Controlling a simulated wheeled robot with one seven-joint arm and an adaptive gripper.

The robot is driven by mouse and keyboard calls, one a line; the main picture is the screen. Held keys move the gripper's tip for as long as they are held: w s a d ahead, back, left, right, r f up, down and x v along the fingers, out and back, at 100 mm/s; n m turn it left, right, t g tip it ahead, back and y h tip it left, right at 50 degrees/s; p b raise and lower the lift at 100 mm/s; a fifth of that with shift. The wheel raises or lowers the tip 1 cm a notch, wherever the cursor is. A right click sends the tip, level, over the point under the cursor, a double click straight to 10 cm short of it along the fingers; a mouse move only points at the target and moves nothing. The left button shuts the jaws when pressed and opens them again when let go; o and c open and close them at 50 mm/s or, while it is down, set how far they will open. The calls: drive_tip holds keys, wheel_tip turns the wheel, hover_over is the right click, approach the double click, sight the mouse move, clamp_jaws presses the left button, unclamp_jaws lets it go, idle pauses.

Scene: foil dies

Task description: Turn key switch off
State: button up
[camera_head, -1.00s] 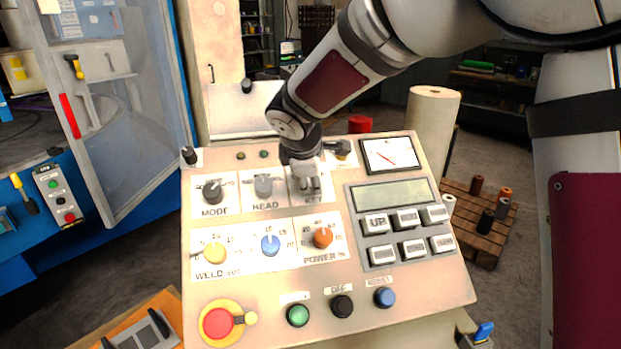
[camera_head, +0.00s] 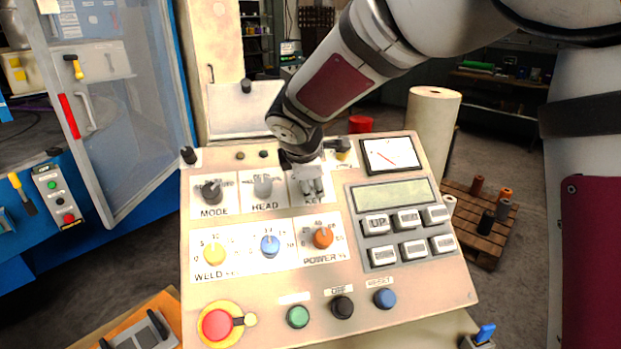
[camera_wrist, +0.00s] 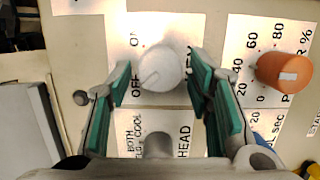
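The key switch (camera_wrist: 162,66) is a pale round knob on a white plate marked ON, OFF and KEY. In the wrist view a thin dark line on its face points to the lower left, toward the OFF lettering. In the head view my gripper hides most of it, and the KEY plate (camera_head: 308,201) shows around the fingers. My gripper (camera_head: 313,187) is over that plate. In the wrist view its two green-padded fingers are apart on either side of the knob, with a visible gap on each side. I cannot tell how far down the fingers reach.
The HEAD switch (camera_head: 263,186) and MODE switch (camera_head: 211,192) are left of the key plate. The orange POWER knob (camera_head: 323,237) is below it, and the display (camera_head: 393,194) is to the right. A red emergency button (camera_head: 217,325) is at the panel's lower left.

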drive_tip(key=shift+r, duration=0.1)
drive_tip(key=v, duration=1.2)
drive_tip(key=s+d+m+g, duration=0.2)
drive_tip(key=s+d+m, duration=1.1)
drive_tip(key=s+d, duration=0.4)
drive_tip(key=s+d+f+m+y, duration=0.1)
drive_tip(key=s+f+m, duration=0.1)
drive_tip(key=s+m, duration=0.4)
drive_tip(key=shift+s+f, duration=0.4)
drive_tip(key=shift+s, duration=1.65)
drive_tip(key=shift+d, duration=0.1)
